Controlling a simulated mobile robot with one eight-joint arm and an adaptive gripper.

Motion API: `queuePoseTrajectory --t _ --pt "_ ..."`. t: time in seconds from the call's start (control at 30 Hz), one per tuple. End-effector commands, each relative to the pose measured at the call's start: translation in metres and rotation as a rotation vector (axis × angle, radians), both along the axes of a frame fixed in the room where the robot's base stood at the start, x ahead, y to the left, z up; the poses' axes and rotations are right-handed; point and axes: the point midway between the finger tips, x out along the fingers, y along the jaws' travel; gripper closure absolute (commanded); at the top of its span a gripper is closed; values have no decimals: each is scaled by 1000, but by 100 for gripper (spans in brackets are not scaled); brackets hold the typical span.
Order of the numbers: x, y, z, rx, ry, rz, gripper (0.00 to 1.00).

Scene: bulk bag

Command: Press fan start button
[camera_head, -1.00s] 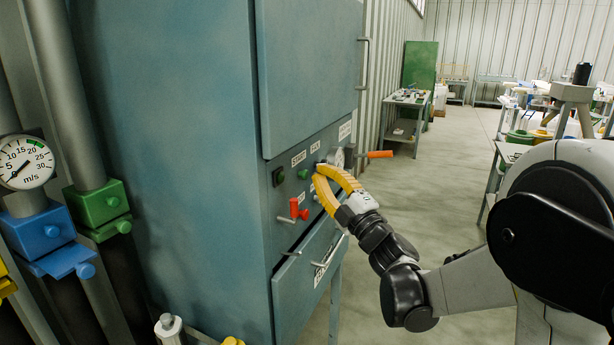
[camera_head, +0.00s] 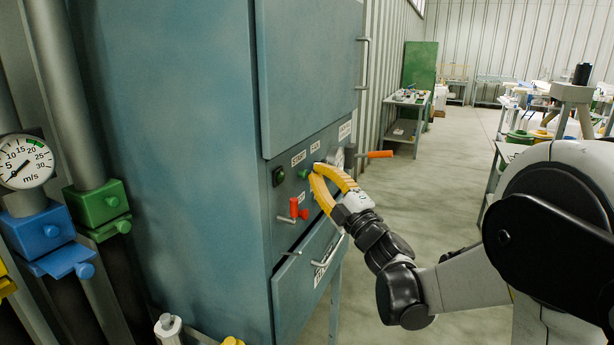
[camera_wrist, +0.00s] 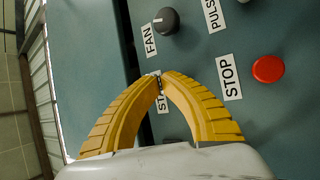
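The green start button (camera_head: 303,173) sits on the blue-grey cabinet's control panel, below a white label, in the head view. My gripper (camera_head: 313,171) is just right of it, its yellow fingertips close to the panel. I cannot tell whether they touch the panel. In the wrist view the fingers (camera_wrist: 162,78) curve together with their tips meeting, and nothing shows between the tips. The START label (camera_wrist: 158,100) is partly covered by the fingers there, and the button itself is hidden. A FAN label (camera_wrist: 150,40) stands beside a black knob (camera_wrist: 166,21).
A red stop button (camera_wrist: 268,69) with a STOP label is right of the fingers in the wrist view. An air-speed gauge (camera_head: 25,161) is at left. Open floor lies right of the cabinet.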

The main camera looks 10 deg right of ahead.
Motion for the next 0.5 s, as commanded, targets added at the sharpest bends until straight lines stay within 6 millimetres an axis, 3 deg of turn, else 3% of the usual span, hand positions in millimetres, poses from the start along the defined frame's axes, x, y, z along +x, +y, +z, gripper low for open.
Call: queuePoseTrajectory --t 0.5 --pt "3 3 0 0 0 0 100"
